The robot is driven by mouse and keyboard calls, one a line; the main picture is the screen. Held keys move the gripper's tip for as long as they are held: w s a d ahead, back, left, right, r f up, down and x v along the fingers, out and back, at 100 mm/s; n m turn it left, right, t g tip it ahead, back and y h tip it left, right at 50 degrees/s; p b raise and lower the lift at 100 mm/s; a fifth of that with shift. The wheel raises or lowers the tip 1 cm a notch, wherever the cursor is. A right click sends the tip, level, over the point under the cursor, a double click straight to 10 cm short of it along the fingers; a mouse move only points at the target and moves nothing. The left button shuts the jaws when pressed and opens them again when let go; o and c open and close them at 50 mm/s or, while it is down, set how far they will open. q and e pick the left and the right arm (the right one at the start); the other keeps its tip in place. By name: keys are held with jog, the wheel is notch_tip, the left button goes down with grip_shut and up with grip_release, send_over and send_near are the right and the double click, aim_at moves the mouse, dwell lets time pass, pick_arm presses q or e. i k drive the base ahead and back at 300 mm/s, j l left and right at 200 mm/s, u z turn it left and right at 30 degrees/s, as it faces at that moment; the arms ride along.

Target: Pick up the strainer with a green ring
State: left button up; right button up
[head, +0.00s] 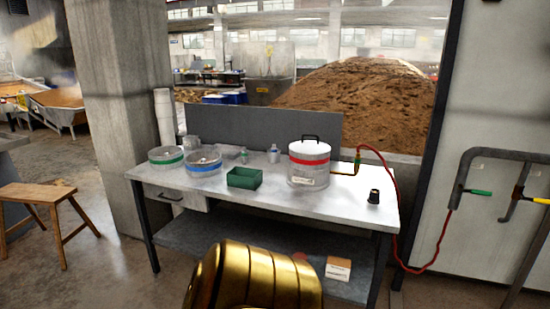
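The strainer with a green ring (166,161) stands on the left part of the table. It is a round, shallow, pale vessel with a green band around it. A similar strainer with a blue ring (204,168) stands close to its right; from here I cannot tell whether the two touch. Neither of my grippers shows in the head view, so I cannot see what they hold.
On the grey table (250,206) are a green box (244,179), a lidded pot with a red band (309,165), small bottles (274,154) and a black knob-like object (374,197). A red hose (395,190) hangs at the right. A wooden stool (40,193) stands left.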

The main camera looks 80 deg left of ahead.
aim_at(244, 154)
jog(key=u, duration=3)
jog(key=i+j+z, duration=0.15)
jog(key=i, duration=0.3)
jog(key=i+z, duration=0.15)
jog(key=i, duration=0.3)
jog(key=i+j+z, duration=0.15)
jog(key=i, duration=0.25)
jog(key=i+j+z, duration=0.2)
jog(key=i+j, duration=0.15)
jog(key=i, duration=0.05)
